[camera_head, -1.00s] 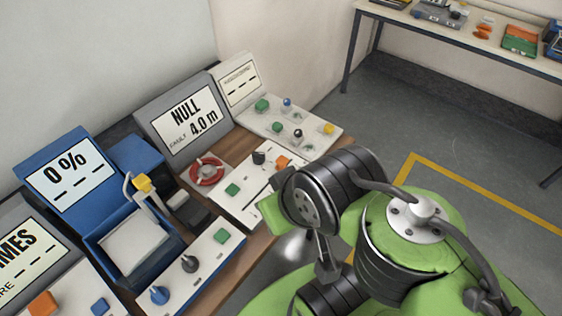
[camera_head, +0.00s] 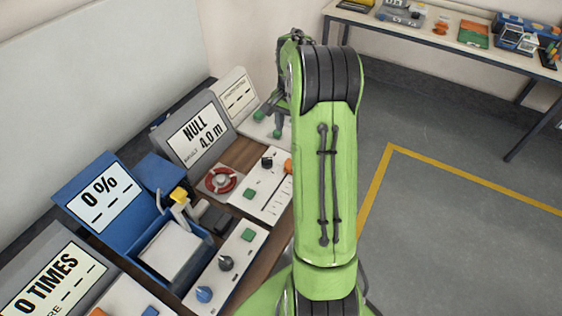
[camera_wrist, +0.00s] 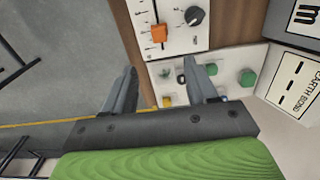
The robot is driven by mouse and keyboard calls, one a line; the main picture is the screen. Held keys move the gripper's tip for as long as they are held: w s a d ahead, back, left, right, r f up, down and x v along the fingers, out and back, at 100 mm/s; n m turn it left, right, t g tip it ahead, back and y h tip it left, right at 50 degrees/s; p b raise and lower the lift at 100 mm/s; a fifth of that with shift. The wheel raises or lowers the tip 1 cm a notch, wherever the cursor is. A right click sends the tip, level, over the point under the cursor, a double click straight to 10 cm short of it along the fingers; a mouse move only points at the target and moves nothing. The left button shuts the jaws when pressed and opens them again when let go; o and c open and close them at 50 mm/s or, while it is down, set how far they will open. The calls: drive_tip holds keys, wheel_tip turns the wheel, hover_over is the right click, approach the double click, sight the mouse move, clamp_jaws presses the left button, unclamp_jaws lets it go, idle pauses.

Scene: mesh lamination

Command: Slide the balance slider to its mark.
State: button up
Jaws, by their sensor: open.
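An orange slider knob (camera_wrist: 159,32), which I take to be the balance slider, sits on a white panel (camera_wrist: 178,42) with a slot and scale ticks, beside a dark round knob (camera_wrist: 194,15). The same orange knob (camera_head: 288,166) shows in the head view, partly cut off by my arm. Its mark cannot be told apart from the ticks. My gripper (camera_wrist: 160,65) is open and empty in the wrist view; the orange knob appears just beyond the gap between the fingertips, apart from them.
Another panel (camera_wrist: 227,92) with green, yellow and dark knobs lies near the right finger. The grey NULL display (camera_head: 200,135) and blue 0 % unit (camera_head: 75,190) stand along the bench. Open floor is right.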

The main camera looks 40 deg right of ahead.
sight(289, 162)
wheel_tip(289, 162, down, 16)
drive_tip(key=shift+r+b, duration=0.1)
drive_tip(key=shift+b, duration=0.5)
clamp_jaws()
